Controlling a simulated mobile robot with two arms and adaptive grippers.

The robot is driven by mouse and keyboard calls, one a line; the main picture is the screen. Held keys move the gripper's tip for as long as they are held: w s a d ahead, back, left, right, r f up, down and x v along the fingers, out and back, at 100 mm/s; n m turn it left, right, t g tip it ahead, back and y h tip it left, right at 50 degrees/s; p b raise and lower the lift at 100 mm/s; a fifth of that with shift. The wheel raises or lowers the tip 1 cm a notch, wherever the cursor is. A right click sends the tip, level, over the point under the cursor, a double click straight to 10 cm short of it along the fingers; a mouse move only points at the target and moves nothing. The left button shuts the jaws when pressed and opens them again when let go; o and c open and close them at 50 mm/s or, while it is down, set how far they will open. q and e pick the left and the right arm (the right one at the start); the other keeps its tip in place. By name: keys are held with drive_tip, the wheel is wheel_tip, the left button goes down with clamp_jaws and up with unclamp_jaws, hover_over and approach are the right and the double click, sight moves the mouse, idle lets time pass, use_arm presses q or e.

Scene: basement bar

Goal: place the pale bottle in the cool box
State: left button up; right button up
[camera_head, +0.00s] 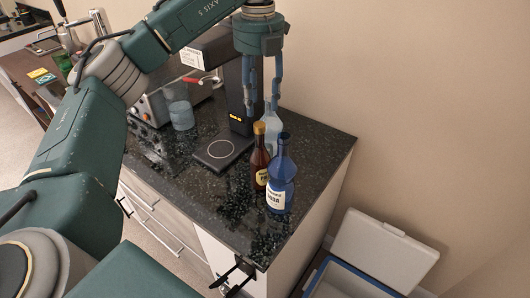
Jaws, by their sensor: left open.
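The pale bottle (273,138), light blue and see-through, stands upright on the dark counter, partly hidden behind a brown bottle and a blue bottle. My left gripper (263,106) points down over it with its fingers apart. The fingertips are around the height of the bottle's neck; I cannot tell whether they touch it. The cool box (341,282) is on the floor at the lower right, white inside with a blue rim. Its white lid (384,250) is open, and the front of the box is cut off by the frame. My right gripper is not in view.
The brown bottle (260,160) and the blue bottle (281,180) stand close in front of the pale one. A black machine (240,100) with a lit display, a clear glass (181,115) and a metal appliance (150,108) are to the left. A wall rises behind.

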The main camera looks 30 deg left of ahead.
sight(260, 134)
use_arm(q)
wheel_tip(260, 134, down, 2)
drive_tip(key=shift+f, duration=0.1)
drive_tip(key=shift+s+d+f, duration=0.1)
drive_tip(key=shift+s+f, duration=0.15)
drive_tip(key=shift+f, duration=0.35)
drive_tip(key=shift+s+d+f, duration=0.1)
drive_tip(key=shift+s+f, duration=0.1)
drive_tip(key=shift+f, duration=0.7)
wheel_tip(260, 134, down, 4)
drive_tip(key=p, duration=0.3)
drive_tip(key=shift+a+f, duration=0.1)
drive_tip(key=shift+f, duration=0.35)
drive_tip(key=shift+w+f, duration=0.1)
drive_tip(key=shift+c, duration=0.8)
drive_tip(key=c, duration=0.9)
clamp_jaws()
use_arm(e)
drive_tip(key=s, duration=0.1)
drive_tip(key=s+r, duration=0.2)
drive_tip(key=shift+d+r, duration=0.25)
